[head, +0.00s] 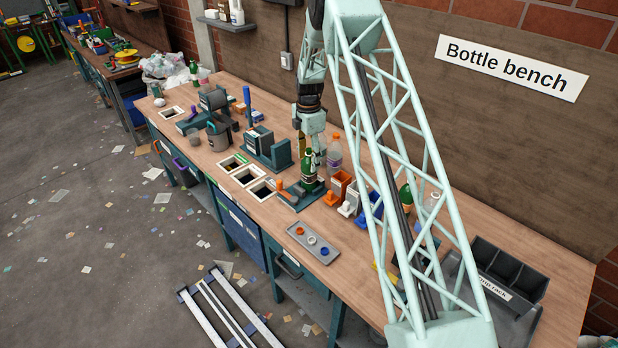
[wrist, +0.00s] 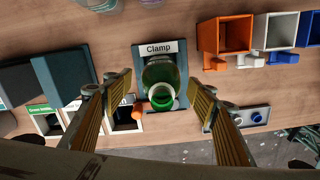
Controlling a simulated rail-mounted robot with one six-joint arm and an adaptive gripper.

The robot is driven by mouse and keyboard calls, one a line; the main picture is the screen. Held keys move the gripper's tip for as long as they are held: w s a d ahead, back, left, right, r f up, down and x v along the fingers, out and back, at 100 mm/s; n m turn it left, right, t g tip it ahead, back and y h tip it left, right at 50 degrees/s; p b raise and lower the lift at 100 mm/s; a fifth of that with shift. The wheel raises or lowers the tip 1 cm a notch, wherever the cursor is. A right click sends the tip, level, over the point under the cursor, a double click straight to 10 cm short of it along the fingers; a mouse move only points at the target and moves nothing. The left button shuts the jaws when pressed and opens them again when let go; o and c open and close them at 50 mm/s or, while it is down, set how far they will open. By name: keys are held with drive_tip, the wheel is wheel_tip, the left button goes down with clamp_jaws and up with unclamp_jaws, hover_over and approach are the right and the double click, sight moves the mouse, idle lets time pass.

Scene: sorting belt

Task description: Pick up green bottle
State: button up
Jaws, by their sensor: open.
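A green bottle (head: 308,166) stands upright in the teal clamp on the bench. From above in the wrist view, its green top (wrist: 162,101) shows in front of the plate labelled "Clamp" (wrist: 160,48). My gripper (wrist: 159,80) is open, with one yellow-padded finger to each side of the bottle and visible gaps between. In the head view my gripper (head: 310,140) is above and around the bottle's upper part and hides some of it. Another green bottle (head: 405,197) stands further right, partly hidden by my arm.
Orange (head: 338,186), white and blue bins stand right of the clamp, with a clear bottle (head: 334,154) behind. Framed bench openings (head: 233,163) are to the left. A grey tray (head: 313,243) with rings lies in front. Bare bench lies around the tray.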

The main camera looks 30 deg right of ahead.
sight(309, 149)
idle(0.3)
drive_tip(key=shift+d+f+p, duration=0.15)
drive_tip(key=shift+f+p, duration=0.55)
drive_tip(key=shift+f, duration=1.9)
drive_tip(key=shift+s, duration=0.1)
drive_tip(key=c, duration=0.9)
drive_tip(key=shift+r, duration=0.15)
drive_tip(key=shift+c, duration=0.2)
drive_tip(key=shift+r+b, duration=0.85)
drive_tip(key=shift+r, duration=4.05)
